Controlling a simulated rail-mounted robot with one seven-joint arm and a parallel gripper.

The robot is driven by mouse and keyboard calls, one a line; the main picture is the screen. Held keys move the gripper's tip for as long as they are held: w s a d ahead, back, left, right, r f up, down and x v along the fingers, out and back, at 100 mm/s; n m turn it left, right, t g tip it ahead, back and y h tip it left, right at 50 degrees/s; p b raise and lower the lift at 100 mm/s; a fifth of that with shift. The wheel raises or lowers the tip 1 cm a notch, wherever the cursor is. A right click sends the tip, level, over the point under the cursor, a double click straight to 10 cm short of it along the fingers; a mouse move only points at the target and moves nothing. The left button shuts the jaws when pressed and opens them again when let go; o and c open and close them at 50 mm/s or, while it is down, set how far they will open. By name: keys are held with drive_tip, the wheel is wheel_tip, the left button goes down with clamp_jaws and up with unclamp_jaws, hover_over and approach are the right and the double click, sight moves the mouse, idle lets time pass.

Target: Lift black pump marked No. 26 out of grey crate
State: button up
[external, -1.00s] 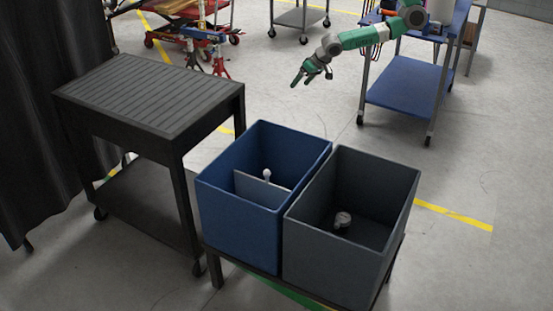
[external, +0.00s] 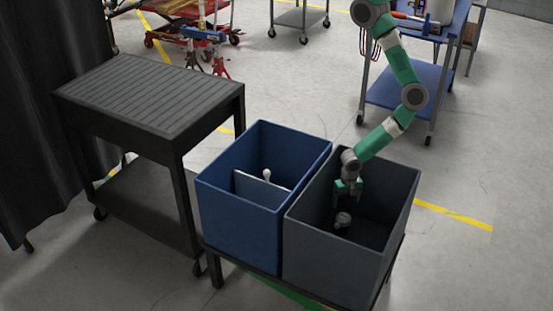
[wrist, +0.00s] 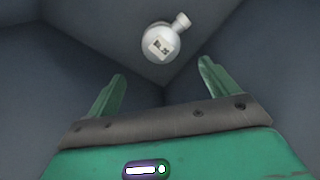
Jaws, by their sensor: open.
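The grey crate (external: 325,262) stands at the right of the pair of crates. A small round pump (external: 343,219) lies on its floor. The pump looks pale grey to white rather than black, with a short neck at one side. In the wrist view the pump (wrist: 159,43) shows a small light label with dark marks too blurred to read. My gripper (external: 347,201) is inside the grey crate, pointing down just above the pump. In the wrist view my gripper's green fingers (wrist: 163,70) are spread apart, with the pump beyond their tips and nothing between them.
A blue crate (external: 240,222) with a divider and a small white-topped item (external: 266,174) stands against the grey crate's left side. The grey crate's walls surround my gripper. A black slatted cart (external: 150,92) stands at left. A blue cart (external: 408,88) is behind.

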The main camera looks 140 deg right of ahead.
sight(344, 215)
wheel_tip(344, 215, down, 7)
drive_tip(key=b, duration=0.3)
drive_tip(key=shift+f+b, duration=0.1)
drive_tip(key=shift+b, duration=0.3)
drive_tip(key=shift+w+a+f+b, duration=0.15)
drive_tip(key=shift+f+b, duration=1)
drive_tip(key=shift+f, duration=0.8)
drive_tip(key=shift+w+d+f+b, duration=0.1)
drive_tip(key=shift+f+b, duration=1.05)
drive_tip(key=shift+f, duration=0.75)
drive_tip(key=shift+a, duration=0.1)
drive_tip(key=shift+r, duration=0.1)
drive_tip(key=c, duration=1.5)
